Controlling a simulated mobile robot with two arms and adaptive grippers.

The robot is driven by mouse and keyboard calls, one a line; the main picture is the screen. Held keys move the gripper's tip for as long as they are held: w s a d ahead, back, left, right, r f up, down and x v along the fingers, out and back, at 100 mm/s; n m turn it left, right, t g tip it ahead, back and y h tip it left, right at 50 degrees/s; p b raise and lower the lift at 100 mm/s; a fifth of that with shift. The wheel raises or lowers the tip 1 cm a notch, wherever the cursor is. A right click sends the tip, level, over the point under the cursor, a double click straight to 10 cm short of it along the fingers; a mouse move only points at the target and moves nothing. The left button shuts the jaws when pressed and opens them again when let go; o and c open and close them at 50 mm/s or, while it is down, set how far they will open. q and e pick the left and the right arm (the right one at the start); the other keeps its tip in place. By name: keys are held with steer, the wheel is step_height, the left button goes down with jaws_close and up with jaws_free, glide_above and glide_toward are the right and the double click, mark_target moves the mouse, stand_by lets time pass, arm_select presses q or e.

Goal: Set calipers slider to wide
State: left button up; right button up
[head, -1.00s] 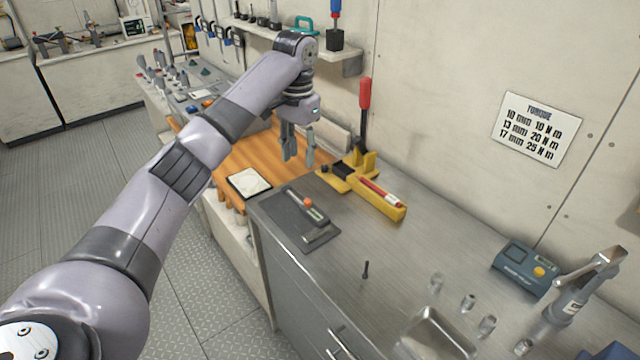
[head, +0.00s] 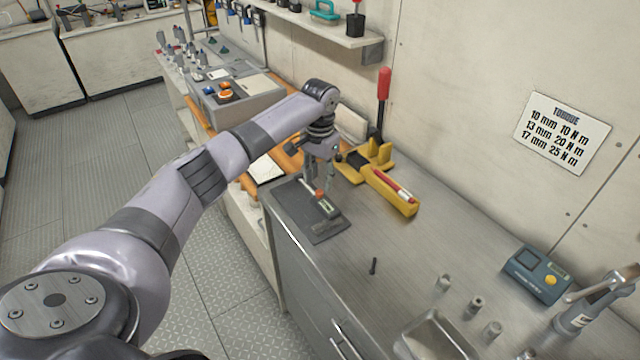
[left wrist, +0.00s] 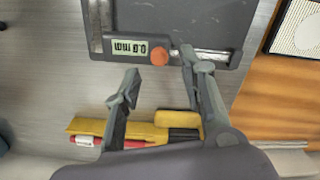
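The calipers (head: 327,206) lie on a dark mat (head: 292,207) on the steel bench. In the left wrist view the calipers (left wrist: 130,48) show a lit display that seems to read 0.0 mm. An orange knob (left wrist: 159,57) sits beside the display, and a metal beam (left wrist: 213,55) runs to the right of it. My left gripper (head: 317,186) is over the calipers, fingers down and apart. In the left wrist view the left gripper (left wrist: 156,72) is open, with one fingertip overlapping the beam; contact cannot be told. My right gripper is not in view.
A yellow tool with a red-handled lever (head: 393,188) lies behind the mat. A small dark peg (head: 373,266) stands on the bench, with a blue-grey meter (head: 537,272) at the right. The bench between mat and meter is mostly clear.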

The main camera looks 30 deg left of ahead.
mark_target(320, 190)
arm_select(q)
step_height(320, 190, down, 2)
steer(key=shift+f, duration=0.85)
steer(key=c, duration=0.9)
jaws_close()
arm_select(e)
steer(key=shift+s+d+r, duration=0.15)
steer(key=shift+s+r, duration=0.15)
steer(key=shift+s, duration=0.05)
